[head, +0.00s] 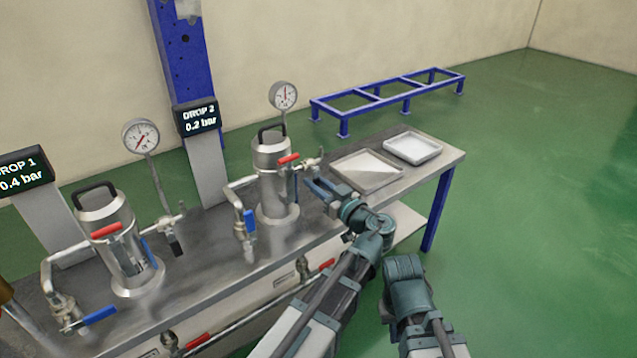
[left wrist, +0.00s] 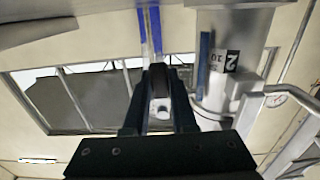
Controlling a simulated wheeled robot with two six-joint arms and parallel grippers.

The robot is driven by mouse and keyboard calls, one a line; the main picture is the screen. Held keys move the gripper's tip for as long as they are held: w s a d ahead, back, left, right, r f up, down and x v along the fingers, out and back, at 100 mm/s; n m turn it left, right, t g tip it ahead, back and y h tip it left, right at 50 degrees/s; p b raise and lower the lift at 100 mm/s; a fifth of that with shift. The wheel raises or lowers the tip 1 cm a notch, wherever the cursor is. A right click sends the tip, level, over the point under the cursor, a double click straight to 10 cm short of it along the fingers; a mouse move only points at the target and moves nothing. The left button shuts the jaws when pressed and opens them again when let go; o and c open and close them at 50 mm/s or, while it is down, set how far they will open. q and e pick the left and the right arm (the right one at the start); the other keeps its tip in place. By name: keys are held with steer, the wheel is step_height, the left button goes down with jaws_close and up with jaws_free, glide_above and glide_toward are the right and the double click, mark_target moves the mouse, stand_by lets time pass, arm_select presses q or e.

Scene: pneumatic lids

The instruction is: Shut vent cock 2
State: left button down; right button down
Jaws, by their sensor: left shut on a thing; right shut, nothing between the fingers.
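Canister 2 (head: 271,160), a steel pot with a black top handle, stands on the bench below the "DROP 2 0.2 bar" display (head: 197,119). Vent cock 2 (head: 310,164) is the small valve on its right side, and my left gripper (head: 318,188) is right at it. In the left wrist view the fingers (left wrist: 160,95) are shut around a dark lever with a pale round end, apparently the cock's handle. The fingers hide most of it, and its exact angle is unclear.
Canister 1 (head: 121,255) with its valves stands at the left. Canister 2's blue-handled valve (head: 249,222) is on its left side. Two trays (head: 367,172) (head: 412,148) lie at the bench's right end. A red-handled pipe (head: 320,266) runs along the bench front. A blue frame (head: 388,96) stands behind.

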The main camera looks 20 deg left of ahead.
stand_by(0.3)
arm_select(q)
steer(key=c, duration=0.7)
jaws_free()
steer(key=shift+s, duration=0.1)
arm_select(e)
steer(key=shift+d, duration=0.1)
